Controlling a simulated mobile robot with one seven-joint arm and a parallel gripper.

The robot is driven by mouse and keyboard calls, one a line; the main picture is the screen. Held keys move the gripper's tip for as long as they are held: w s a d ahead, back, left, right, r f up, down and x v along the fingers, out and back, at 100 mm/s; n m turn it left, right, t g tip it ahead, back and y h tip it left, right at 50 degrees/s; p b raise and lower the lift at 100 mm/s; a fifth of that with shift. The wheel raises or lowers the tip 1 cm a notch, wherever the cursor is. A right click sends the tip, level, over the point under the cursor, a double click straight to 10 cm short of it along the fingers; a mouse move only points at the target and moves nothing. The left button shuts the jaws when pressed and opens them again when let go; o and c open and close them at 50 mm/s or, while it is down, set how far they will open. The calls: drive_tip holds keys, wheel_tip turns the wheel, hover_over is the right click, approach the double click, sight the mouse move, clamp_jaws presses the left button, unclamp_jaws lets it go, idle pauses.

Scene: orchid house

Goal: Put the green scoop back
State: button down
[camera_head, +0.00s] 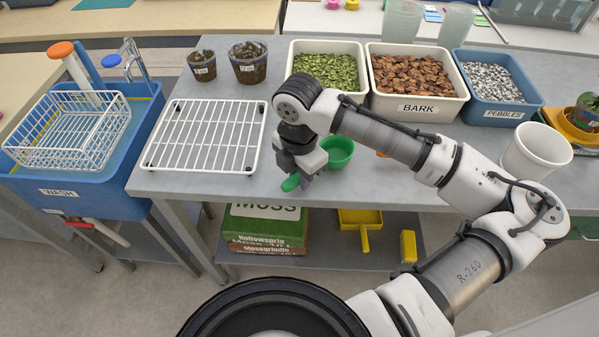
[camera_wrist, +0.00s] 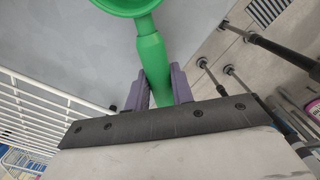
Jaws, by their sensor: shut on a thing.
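The green scoop shows in the head view with its round bowl (camera_head: 338,152) to the right of my gripper (camera_head: 300,172) and its handle end poking out to the left. In the wrist view, the handle of the green scoop (camera_wrist: 151,55) stands between the two fingers of my gripper (camera_wrist: 159,90), which is shut on it. The bowl is partly cut off at the top of that view. The scoop is over the grey table (camera_head: 215,199) near its front edge; I cannot tell whether it touches the top.
A white wire rack (camera_head: 146,166) lies left of my gripper. Behind stand white tubs of green material (camera_head: 291,66) and bark (camera_head: 415,106), and a blue pebbles tub (camera_head: 505,113). A white pot (camera_head: 537,150) stands right. A blue wash basin (camera_head: 100,195) is far left.

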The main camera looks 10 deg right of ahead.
drive_tip(key=c, duration=1.2)
unclamp_jaws()
wheel_tip(320, 180, up, 12)
drive_tip(key=b, duration=0.1)
drive_tip(key=shift+r, duration=0.15)
drive_tip(key=shift+a, duration=0.1)
